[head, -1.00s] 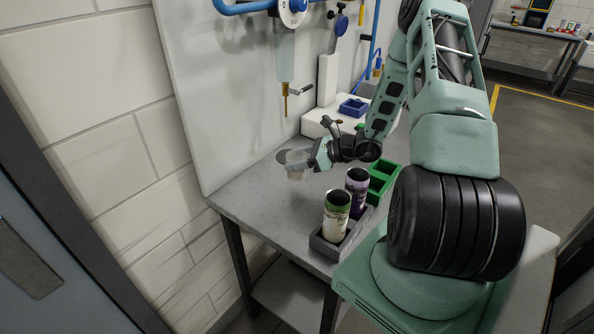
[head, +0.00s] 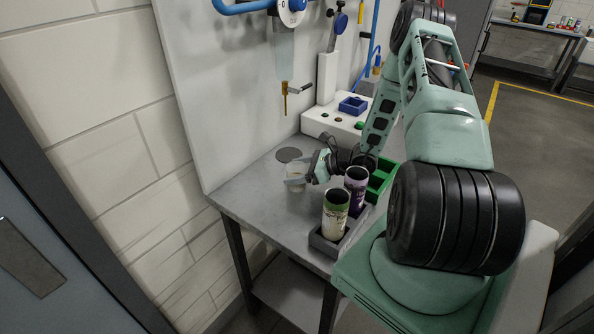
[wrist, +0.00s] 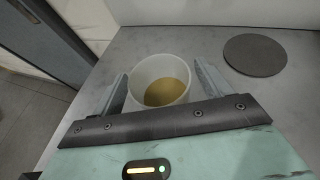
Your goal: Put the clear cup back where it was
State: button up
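The clear cup (wrist: 160,72) stands upright on the grey worktop, with a golden-brown bottom or contents showing in the wrist view. It also shows in the head view (head: 296,170). My gripper (head: 296,180) is low over the worktop, its fingers on either side of the cup. In the wrist view, my gripper (wrist: 162,88) appears open around the cup. The fingers are very close to its sides, and I cannot tell whether they touch. A dark round disc (wrist: 254,55) lies bare just beyond the cup, also in the head view (head: 288,154).
A green-and-cream can (head: 336,214) and a purple can (head: 356,188) stand in a grey holder (head: 330,247) near the front edge. A green bin (head: 384,176) is behind them. The worktop's left part is clear.

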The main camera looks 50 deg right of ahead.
jog(key=shift+r+p, duration=0.3)
jog(key=b+v, duration=0.4)
jog(key=v, duration=0.8)
jog(key=shift+f+b, duration=0.2)
jog(key=shift+b, duration=0.1)
jog(key=shift+s, duration=0.1)
